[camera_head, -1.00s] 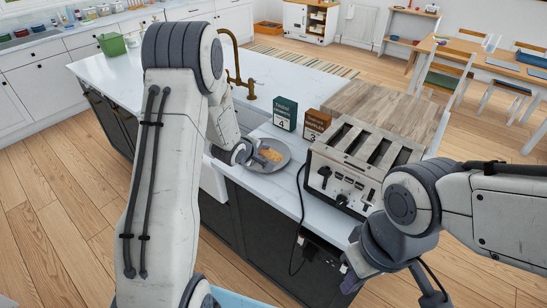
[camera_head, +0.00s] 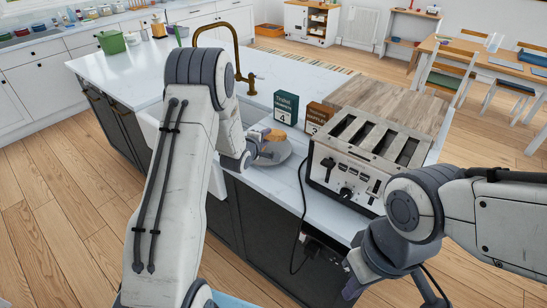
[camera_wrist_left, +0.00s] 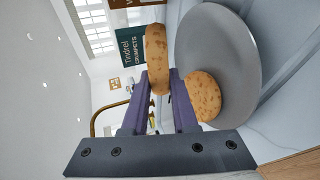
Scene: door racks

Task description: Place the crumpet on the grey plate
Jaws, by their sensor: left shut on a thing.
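My left gripper (camera_head: 262,150) is shut on a round brown crumpet (camera_wrist_left: 156,60), seen on edge between its purple fingertips (camera_wrist_left: 160,95) in the left wrist view. In the head view the held crumpet (camera_head: 275,135) shows over the grey plate (camera_head: 280,154). In the left wrist view the grey plate (camera_wrist_left: 222,50) lies beside the fingers, with a second crumpet (camera_wrist_left: 204,95) on it, partly hidden by a finger. My right gripper (camera_head: 352,286) is at the bottom right of the head view, in front of the counter; its opening is unclear.
A silver toaster (camera_head: 362,160) stands right of the plate, its black cable (camera_head: 300,205) hanging over the counter's edge. A green crumpets box (camera_head: 286,108) and a brown waffles box (camera_head: 318,116) stand behind. A brass tap (camera_head: 237,50) and sink lie to the left.

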